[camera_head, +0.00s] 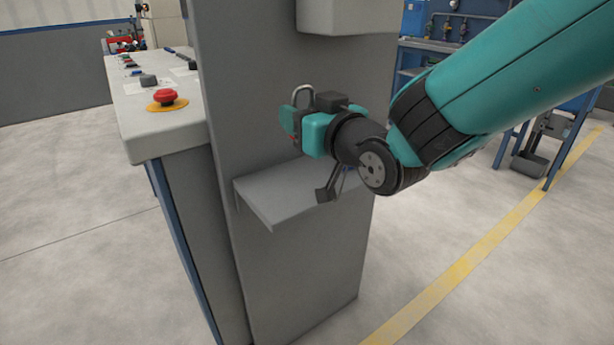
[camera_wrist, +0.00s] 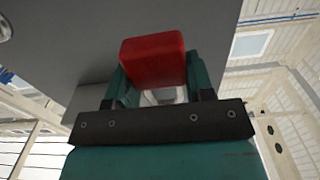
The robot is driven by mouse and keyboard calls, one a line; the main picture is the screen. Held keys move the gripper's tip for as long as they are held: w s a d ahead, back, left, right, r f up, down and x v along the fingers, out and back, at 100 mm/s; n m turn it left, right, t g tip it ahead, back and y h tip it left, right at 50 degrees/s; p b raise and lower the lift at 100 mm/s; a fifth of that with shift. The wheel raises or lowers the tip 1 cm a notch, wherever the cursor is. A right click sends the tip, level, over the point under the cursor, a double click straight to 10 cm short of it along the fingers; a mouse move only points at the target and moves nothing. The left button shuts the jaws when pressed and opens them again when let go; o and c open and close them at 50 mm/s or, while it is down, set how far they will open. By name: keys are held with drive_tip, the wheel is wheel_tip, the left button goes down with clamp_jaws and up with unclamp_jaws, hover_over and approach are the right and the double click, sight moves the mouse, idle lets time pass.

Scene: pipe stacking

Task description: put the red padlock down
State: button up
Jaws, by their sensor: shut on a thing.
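The red padlock (camera_wrist: 153,58) is held between the teal fingers of my gripper (camera_head: 301,127) in the wrist view. My gripper is shut on it. In the head view the padlock's metal shackle (camera_head: 303,91) stands up above the fingers, and most of its red body is hidden by them. The gripper is in front of the grey panel (camera_head: 240,110), above a small grey shelf (camera_head: 285,192) that juts out from it. A gap shows between the padlock and the shelf.
The shelf's visible top is bare, apart from a dark bracket-like part (camera_head: 328,190) near its right end. To the left is a grey console (camera_head: 165,140) with a red mushroom button (camera_head: 165,96) on a yellow base. A blue workbench (camera_head: 440,45) stands behind at the right.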

wheel_tip(320, 180, down, 10)
drive_tip(key=shift+f+b, duration=0.1)
drive_tip(key=shift+b, duration=0.95)
drive_tip(key=shift+f, duration=0.15)
drive_tip(key=o, duration=1)
drive_tip(key=shift+c, duration=0.2)
